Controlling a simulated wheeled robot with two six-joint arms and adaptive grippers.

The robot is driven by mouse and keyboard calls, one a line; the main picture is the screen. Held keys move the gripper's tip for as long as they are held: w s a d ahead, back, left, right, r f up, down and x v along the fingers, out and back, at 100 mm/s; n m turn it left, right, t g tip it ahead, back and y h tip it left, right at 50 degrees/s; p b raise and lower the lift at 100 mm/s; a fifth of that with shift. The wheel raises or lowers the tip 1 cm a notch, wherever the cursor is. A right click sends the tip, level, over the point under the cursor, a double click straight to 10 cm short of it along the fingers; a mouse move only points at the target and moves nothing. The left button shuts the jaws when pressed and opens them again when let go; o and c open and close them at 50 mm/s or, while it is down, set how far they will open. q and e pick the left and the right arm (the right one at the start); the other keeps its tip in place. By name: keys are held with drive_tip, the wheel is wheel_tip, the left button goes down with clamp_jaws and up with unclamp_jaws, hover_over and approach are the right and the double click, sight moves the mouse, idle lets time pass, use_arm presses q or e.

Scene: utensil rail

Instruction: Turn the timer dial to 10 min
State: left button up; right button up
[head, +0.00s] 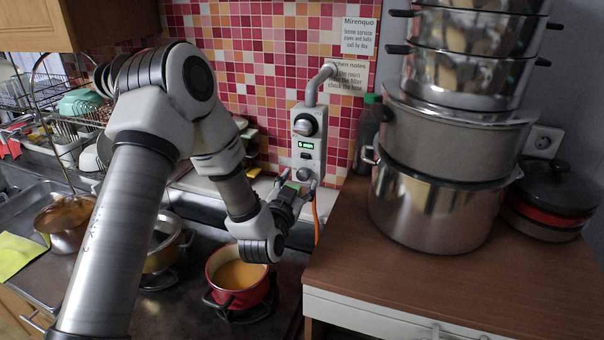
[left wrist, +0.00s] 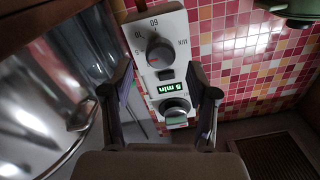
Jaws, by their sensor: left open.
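The timer unit (head: 296,150) is a pale upright box on the tiled wall, with a round dark knob (head: 306,125) at its top, a lit green display (head: 306,146) below that, and the timer dial (head: 304,174) lowest. The left wrist view is upside down: there the timer dial (left wrist: 160,52) with minute marks is uppermost, and the display (left wrist: 172,87) seems to read 5 min. My left gripper (head: 296,187) is open in front of the lower unit; in the left wrist view its fingers (left wrist: 161,72) stand either side of the panel, nothing between them. Contact cannot be told.
Stacked steel pots (head: 445,205) stand on the wooden counter (head: 345,250) close to the right of the unit. A red pot (head: 226,290) sits on the stove below my left wrist. A grey pipe (head: 318,82) and an orange hose (head: 315,218) join the unit.

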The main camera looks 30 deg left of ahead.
sight(303, 176)
use_arm(q)
drive_tip(key=x, duration=0.2)
drive_tip(key=shift+w+a+p, duration=0.15)
drive_tip(key=shift+w+p, duration=0.15)
drive_tip(key=shift+w+a+f, duration=0.1)
drive_tip(key=shift+w+f, duration=0.05)
drive_tip(key=shift+w, duration=0.25)
drive_tip(key=shift+s, duration=0.15)
clamp_jaws()
drive_tip(key=shift+m, duration=0.3)
drive_tip(key=m, duration=0.8)
